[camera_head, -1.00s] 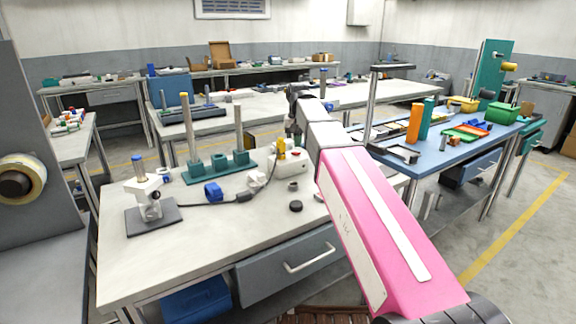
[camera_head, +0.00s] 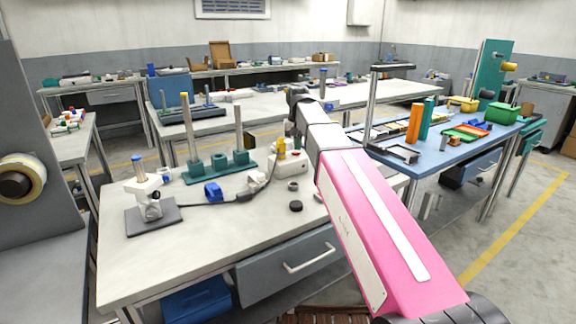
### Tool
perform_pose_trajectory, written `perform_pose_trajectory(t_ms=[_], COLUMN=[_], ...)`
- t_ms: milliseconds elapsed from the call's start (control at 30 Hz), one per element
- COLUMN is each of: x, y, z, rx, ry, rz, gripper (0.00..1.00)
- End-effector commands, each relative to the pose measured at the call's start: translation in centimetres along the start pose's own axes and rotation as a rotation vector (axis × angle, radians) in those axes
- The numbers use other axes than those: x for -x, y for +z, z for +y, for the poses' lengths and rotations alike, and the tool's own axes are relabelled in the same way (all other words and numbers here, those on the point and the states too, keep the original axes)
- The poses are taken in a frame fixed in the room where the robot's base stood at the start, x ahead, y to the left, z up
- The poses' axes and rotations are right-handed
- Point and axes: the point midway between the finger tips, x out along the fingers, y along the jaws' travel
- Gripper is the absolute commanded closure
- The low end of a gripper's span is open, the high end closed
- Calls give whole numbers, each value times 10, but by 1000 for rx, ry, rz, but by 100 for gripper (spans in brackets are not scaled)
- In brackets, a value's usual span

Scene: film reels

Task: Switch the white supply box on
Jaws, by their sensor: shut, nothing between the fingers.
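The white supply box (camera_head: 292,167) sits on the near grey-white bench, toward its right back side. A small red part shows on its top. A dark cable runs along the bench near its left side. My gripper (camera_head: 297,141) points down just above and behind the box, small and partly hidden by my own arm. It is shut and empty. I cannot tell whether its tips touch the box, and the switch's position is too small to make out.
A yellow piece (camera_head: 281,148) stands close by the box's left side. A green base with posts (camera_head: 220,166), a blue block (camera_head: 213,193), a black knob (camera_head: 296,206) and a white stand on a dark plate (camera_head: 154,218) share the bench.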

Motion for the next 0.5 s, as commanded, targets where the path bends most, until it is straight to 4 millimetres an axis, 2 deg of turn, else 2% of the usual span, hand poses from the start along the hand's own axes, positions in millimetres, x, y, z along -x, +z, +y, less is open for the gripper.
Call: perform_pose_trajectory(t_ms=[500], x=[-7], y=[0], z=[0], rx=[0], ry=[0], rz=[0], gripper=[100])
